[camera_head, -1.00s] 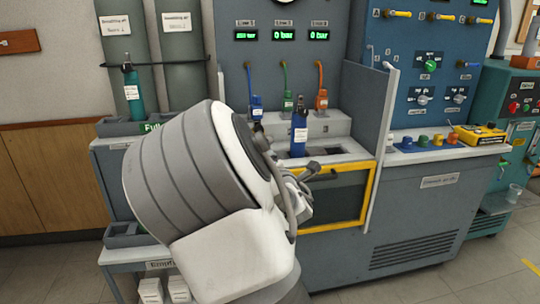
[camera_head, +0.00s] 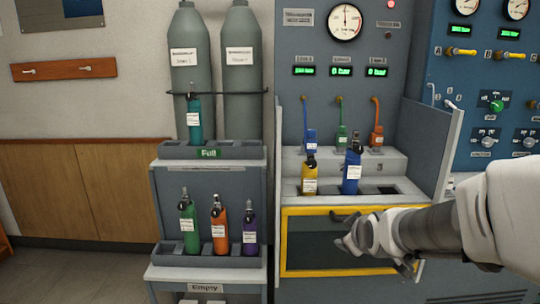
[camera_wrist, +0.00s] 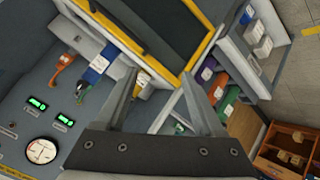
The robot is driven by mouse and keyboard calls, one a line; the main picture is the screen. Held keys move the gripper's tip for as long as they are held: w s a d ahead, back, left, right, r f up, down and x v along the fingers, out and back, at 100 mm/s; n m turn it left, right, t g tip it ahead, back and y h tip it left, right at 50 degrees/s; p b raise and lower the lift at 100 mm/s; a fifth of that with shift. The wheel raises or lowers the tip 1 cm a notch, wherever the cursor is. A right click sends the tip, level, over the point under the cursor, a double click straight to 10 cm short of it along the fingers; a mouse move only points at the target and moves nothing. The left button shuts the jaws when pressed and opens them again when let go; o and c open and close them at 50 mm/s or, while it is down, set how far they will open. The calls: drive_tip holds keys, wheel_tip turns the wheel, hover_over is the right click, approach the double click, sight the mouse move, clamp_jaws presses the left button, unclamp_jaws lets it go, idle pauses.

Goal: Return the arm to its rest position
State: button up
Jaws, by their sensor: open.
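My arm reaches in from the right edge of the head view. Its gripper (camera_head: 362,242) is in front of the yellow-framed drawer or door panel (camera_head: 300,268). In the wrist view my gripper (camera_wrist: 158,82) shows two fingers spread apart with nothing held between them. A yellow bottle (camera_head: 309,176) and a blue bottle (camera_head: 352,171) stand upright in the testbench above the panel, apart from the gripper. The blue bottle also shows in the wrist view (camera_wrist: 99,63). In the head view the fingertips are hard to make out.
A rack left of the bench holds a teal bottle (camera_head: 194,119) in its "Full" tray (camera_head: 240,150). Green (camera_head: 188,226), orange (camera_head: 219,228) and purple (camera_head: 249,232) bottles stand in its lower tray. A side wall (camera_head: 438,145) rises right of the bench bay. Floor at lower left is clear.

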drive_tip(key=s+a+r+m+g, duration=0.15)
drive_tip(key=s+m, duration=0.25)
drive_tip(key=s, duration=0.8)
drive_tip(key=s+a+r+m+g, duration=0.1)
drive_tip(key=s+a+m+g, duration=0.2)
drive_tip(key=s, duration=0.9)
wheel_tip(320, 180, up, 25)
drive_tip(key=p, duration=2.5)
drive_tip(key=shift+s+d+r+y, duration=0.15)
drive_tip(key=shift+s+y, duration=0.15)
